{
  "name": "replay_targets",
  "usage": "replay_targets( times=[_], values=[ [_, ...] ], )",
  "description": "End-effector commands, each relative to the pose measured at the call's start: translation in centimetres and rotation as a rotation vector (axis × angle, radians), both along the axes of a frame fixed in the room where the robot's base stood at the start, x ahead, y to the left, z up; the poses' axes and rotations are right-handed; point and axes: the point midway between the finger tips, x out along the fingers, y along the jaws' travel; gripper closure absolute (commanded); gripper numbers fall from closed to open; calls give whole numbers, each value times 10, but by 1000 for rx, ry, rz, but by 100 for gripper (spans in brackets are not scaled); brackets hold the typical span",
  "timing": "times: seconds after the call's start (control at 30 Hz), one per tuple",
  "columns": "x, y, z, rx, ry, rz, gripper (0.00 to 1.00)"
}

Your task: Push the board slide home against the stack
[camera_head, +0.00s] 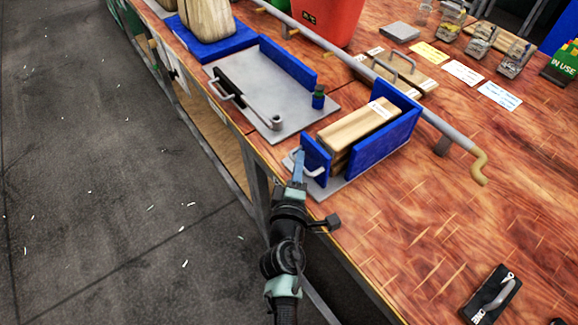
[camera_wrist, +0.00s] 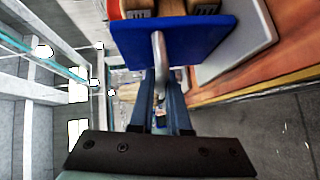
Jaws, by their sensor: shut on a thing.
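The board slide is a blue upright plate (camera_head: 317,157) with a light metal handle (camera_head: 306,169), at the near end of a grey base plate on the bench. The stack of wooden boards (camera_head: 357,130) lies just behind it, beside a blue side wall. My gripper (camera_head: 298,160) is at the handle, on the near side of the slide. In the wrist view the blue plate (camera_wrist: 175,42) fills the top and its handle (camera_wrist: 159,62) runs down between my fingers, which are shut on it. Board ends show past the plate's edge. I cannot tell whether the plate touches the stack.
A second grey fixture (camera_head: 262,92) with a black slide and blue wall stands to the left. A long grey pipe (camera_head: 400,100) runs behind both. A black handled block (camera_head: 490,296) lies at the lower right. The bench front right is mostly clear.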

Motion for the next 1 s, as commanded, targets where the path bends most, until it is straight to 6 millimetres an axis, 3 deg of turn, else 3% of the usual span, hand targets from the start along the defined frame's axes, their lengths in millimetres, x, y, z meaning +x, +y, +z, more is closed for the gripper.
replay_targets(
  times=[0.33, 0.37, 0.5, 0.83, 1.0],
  values=[
    [4, -7, 0, 0, 0, -4, 100],
    [4, -7, 0, 0, 0, -4, 82],
    [4, -7, 0, 0, -1, -3, 56],
    [3, -6, 1, 1, -1, -2, 55],
    [-12, -4, 2, 2, 1, -1, 55]
  ],
)
